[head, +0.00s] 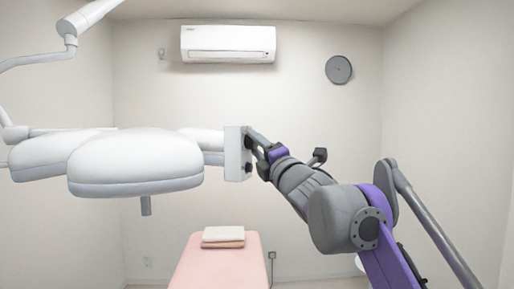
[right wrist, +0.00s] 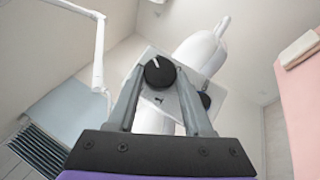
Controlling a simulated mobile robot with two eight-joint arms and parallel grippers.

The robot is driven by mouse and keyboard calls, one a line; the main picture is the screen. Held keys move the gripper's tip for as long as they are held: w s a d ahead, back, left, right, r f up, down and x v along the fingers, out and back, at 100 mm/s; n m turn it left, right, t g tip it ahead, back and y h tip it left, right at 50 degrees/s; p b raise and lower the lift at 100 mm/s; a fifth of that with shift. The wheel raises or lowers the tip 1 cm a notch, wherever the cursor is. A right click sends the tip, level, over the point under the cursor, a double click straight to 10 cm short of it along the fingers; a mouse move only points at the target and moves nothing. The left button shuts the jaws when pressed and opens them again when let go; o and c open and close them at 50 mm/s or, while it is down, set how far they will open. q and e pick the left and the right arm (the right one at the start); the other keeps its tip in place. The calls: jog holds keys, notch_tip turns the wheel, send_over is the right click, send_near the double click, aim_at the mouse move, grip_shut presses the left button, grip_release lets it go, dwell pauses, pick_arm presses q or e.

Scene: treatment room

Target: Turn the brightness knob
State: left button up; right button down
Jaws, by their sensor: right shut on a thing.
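The white control box (head: 235,153) sits at the right end of the surgical lamp and carries two black knobs. My right gripper (head: 251,137) reaches it from the right in the head view. In the right wrist view its fingers stand on either side of one round black knob (right wrist: 159,73), shut on it. This knob has a short white mark near its upper edge. The other black knob (head: 248,168) is lower on the box in the head view and free. The label by the held knob is too small to read. My left gripper is not in view.
The white lamp heads (head: 135,162) hang left of the box on a jointed arm (head: 70,30). A pink bed (head: 215,265) with folded towels (head: 223,237) stands below.

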dwell(0.4)
jog(key=shift+m, duration=0.3)
jog(key=shift+c, duration=1.5)
grip_release()
jog(key=shift+s+d+f, duration=0.1)
jog(key=shift+s, duration=0.1)
pick_arm(q)
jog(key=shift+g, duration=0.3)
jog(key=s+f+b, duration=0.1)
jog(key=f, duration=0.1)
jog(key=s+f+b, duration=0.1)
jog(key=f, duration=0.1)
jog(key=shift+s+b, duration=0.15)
jog(key=shift+b, duration=0.15)
pick_arm(e)
jog(key=v, duration=1)
jog(key=shift+s, duration=0.25)
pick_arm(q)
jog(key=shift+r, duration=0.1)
